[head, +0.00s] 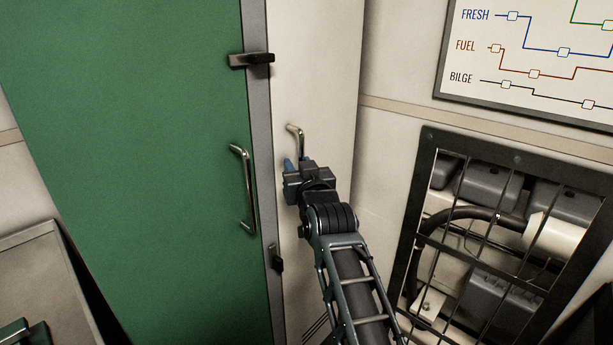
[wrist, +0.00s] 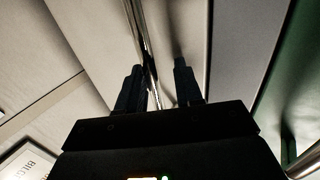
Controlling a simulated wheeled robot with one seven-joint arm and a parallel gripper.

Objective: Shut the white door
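The white door (head: 318,70) is the tall pale panel right of the grey frame post in the head view. Its upright metal handle (head: 297,132) shows above my gripper (head: 297,163), which covers the lower part. In the wrist view the handle bar (wrist: 143,30) runs down between the two dark fingers of my gripper (wrist: 160,72). The fingers are apart, with the bar nearer the left one and a gap to the right one. Contact cannot be told. How far the white door stands from its frame is not clear.
A green door (head: 130,150) with its own metal handle (head: 244,190) fills the left. Dark latches (head: 250,60) sit on the grey post (head: 258,120). A barred opening (head: 415,215) with pipes is at the right, below a wall chart (head: 540,55). A grey box (head: 40,265) stands lower left.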

